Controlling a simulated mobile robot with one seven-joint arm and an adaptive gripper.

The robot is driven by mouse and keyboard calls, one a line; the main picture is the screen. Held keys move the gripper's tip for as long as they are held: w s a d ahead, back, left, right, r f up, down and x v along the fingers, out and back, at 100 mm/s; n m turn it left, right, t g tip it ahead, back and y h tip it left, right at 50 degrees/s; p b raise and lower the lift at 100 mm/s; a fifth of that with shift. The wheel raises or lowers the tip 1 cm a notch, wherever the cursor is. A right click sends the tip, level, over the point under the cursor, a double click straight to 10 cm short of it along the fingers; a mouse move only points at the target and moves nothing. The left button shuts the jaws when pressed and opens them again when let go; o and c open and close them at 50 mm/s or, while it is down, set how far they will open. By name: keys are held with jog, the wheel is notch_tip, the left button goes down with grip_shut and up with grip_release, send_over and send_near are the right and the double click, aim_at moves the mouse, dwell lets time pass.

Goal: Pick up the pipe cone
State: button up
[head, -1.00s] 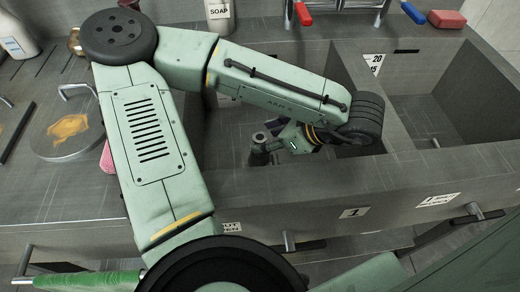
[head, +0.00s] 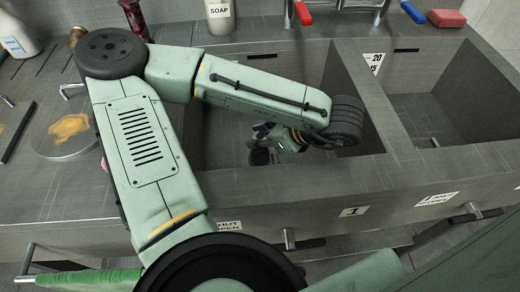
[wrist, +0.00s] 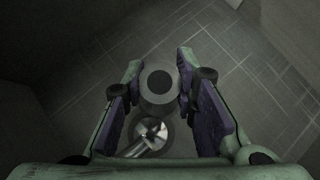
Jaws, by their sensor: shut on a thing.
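The pipe cone (wrist: 159,88) is a grey, round-bodied piece with a dark circular opening at its top. In the wrist view it sits between the two purple-padded fingers of my gripper (wrist: 159,76), which is shut on it. In the head view my gripper (head: 268,138) is down inside the left basin, and the cone (head: 259,157) shows only as a small dark piece under it. A shiny metal fitting (wrist: 150,133) lies just below the cone in the wrist picture. I cannot tell whether the cone touches the basin floor.
The left basin's walls surround my gripper closely, with a front wall (head: 290,200) near it. A soap bottle (head: 220,16), a red sponge (head: 446,18) and a round lid (head: 65,142) stand around the rims.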

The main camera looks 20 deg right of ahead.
grip_shut()
dwell(0.5)
